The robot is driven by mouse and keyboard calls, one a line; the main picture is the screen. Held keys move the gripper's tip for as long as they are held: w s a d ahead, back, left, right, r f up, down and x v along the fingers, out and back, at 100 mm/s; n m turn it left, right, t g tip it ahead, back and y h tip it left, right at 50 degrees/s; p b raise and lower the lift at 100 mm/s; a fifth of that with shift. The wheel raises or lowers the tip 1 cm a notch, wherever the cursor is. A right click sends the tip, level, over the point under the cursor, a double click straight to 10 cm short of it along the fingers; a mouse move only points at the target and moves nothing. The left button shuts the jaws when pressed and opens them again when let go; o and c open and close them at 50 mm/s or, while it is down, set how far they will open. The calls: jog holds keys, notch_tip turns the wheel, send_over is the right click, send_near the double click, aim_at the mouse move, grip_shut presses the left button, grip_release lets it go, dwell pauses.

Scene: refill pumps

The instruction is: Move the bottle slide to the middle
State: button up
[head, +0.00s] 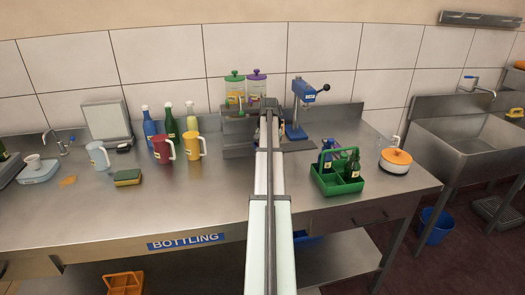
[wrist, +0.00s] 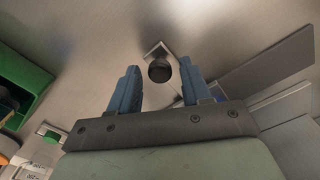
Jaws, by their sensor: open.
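My gripper (wrist: 158,70) is open in the wrist view, its two blue fingers apart with nothing gripped between them. A dark round piece on a small, pale, square-edged part (wrist: 160,70) shows between and beyond the fingertips. It may belong to the bottle slide, but I cannot tell for sure. In the head view the filling station (head: 238,128) with a green-lidded jar (head: 234,88) and a purple-lidded jar (head: 257,86) stands at the back middle. My arm covers part of it, so the slide and my fingers are hidden there.
A blue press (head: 305,94) stands right of the station. A green crate with bottles (head: 338,182) and an orange-lidded pot (head: 395,160) are further right. Several bottles, a red jug (head: 162,150) and a yellow jug (head: 194,147) stand left.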

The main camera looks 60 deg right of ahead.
jog(key=shift+c, duration=0.3)
jog(key=c, duration=0.7)
jog(key=shift+s+d, duration=0.1)
jog(key=shift+s+d, duration=3.35)
jog(key=o, duration=1)
jog(key=shift+c, duration=0.2)
notch_tip(320, 180, up, 14)
